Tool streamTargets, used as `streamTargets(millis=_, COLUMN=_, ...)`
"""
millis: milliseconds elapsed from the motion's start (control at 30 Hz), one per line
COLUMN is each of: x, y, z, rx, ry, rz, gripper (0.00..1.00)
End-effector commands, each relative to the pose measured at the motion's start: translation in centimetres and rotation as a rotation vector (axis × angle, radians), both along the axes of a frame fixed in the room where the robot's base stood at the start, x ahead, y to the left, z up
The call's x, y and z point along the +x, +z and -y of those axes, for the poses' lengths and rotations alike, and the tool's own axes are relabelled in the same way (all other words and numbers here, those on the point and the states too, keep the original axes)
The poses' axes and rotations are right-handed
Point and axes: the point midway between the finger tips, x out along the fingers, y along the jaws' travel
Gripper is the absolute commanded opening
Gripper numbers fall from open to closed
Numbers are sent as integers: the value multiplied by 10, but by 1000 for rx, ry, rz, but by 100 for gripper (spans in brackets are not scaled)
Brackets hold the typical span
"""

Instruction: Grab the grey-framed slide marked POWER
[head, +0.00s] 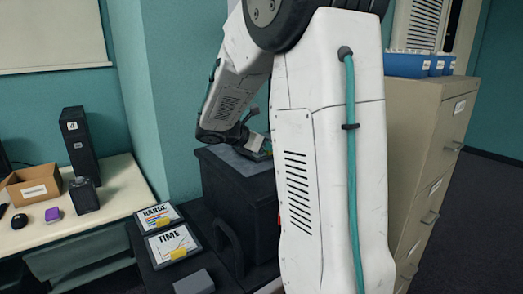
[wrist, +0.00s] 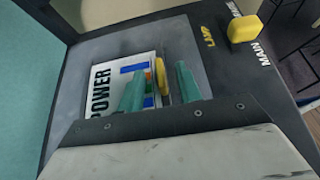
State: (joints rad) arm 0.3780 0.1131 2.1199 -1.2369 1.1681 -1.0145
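The slide marked POWER (wrist: 104,88) lies on the grey glass top of a black machine (wrist: 85,60) in the wrist view. It has a white face with coloured blocks and a yellow tab (wrist: 161,76) at its right side. My gripper (wrist: 160,70) has its two teal fingers apart, one on each side of the tab, with gaps visible. Whether the fingers touch the slide is unclear. The fingers hide part of the slide's face. In the head view, my arm mostly hides the slide on the black machine (head: 238,205).
Slides marked RANGE (head: 158,217) and TIME (head: 172,245), with yellow tabs, lie on a dark surface left of the machine. A yellow knob (wrist: 244,28) labelled MAIN and a LAMP label are near the glass. A filing cabinet (head: 425,150) stands right; a white desk (head: 115,200) left.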

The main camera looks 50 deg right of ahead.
Motion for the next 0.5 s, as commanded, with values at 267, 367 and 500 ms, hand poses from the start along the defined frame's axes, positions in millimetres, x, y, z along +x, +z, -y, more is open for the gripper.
streamTargets(millis=267, x=-1, y=-4, z=6, rx=1, ry=1, rz=1, gripper=35)
streamTargets(millis=367, x=-1, y=-4, z=6, rx=1, ry=1, rz=1, gripper=7)
streamTargets(millis=500, x=-1, y=-3, z=5, rx=1, ry=0, rz=2, gripper=0)
